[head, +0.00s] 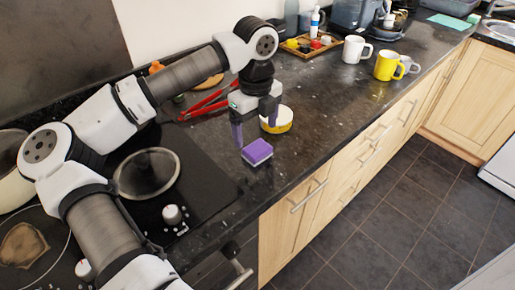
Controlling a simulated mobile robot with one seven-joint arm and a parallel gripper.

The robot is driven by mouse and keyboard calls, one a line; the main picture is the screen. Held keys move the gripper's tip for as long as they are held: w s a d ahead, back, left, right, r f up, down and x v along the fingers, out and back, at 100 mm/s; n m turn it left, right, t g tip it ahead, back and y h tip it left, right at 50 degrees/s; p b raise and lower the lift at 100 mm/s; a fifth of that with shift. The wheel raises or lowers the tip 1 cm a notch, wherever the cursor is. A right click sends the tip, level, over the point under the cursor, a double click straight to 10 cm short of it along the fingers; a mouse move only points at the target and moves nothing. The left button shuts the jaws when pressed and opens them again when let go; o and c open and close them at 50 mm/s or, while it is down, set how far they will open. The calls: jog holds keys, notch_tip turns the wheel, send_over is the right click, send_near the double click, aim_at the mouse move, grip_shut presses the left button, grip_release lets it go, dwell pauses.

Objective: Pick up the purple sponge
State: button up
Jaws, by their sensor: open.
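The purple sponge (257,151) lies on the dark granite counter near its front edge, beside the hob. It has a purple top and a paler lower layer. My gripper (255,138) is open and points down, just above and behind the sponge. Its purple-tinted fingers are apart, with the left one close to the sponge's left side. I cannot tell whether a finger touches the sponge. Nothing shows held in the gripper.
A yellow-and-white round tub (278,121) stands right beside my gripper. Red tongs (207,104) lie behind it. A glass lid (146,173) rests on the hob at left. A white mug (354,50) and a yellow mug (387,66) stand farther right. The counter between is clear.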

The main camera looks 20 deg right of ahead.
aim_at(257, 148)
jog(key=shift+s+d+f+p, duration=0.1)
jog(key=shift+f+p, duration=0.5)
jog(key=shift+f, duration=0.85)
jog(key=shift+d+f+p, duration=0.1)
jog(key=shift+f+p, duration=0.5)
jog(key=shift+f, duration=0.85)
jog(key=c, duration=1.1)
